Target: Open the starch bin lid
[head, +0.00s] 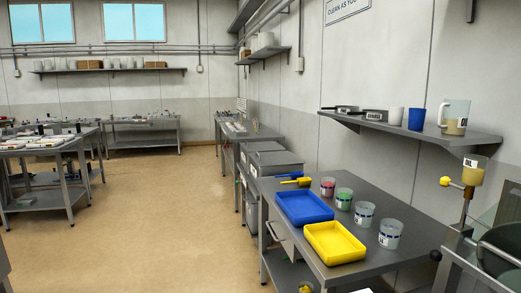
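Two grey lidded boxes stand just beyond the near steel table along the right wall. The nearer grey box (276,159) has a flat lid that looks shut and a small white label on its left side. The farther grey box (263,147) also looks shut. The labels are too small to read, so I cannot tell which one is the starch bin. The near table hides part of the nearer box. Neither of my grippers is in view.
The near steel table (343,201) holds a blue tray (303,207), a yellow tray (334,243), a yellow-handled scoop (296,180) and several labelled cups. A wall shelf (410,130) is above it. Machinery stands at the lower right. The tan floor (150,220) to the left is clear.

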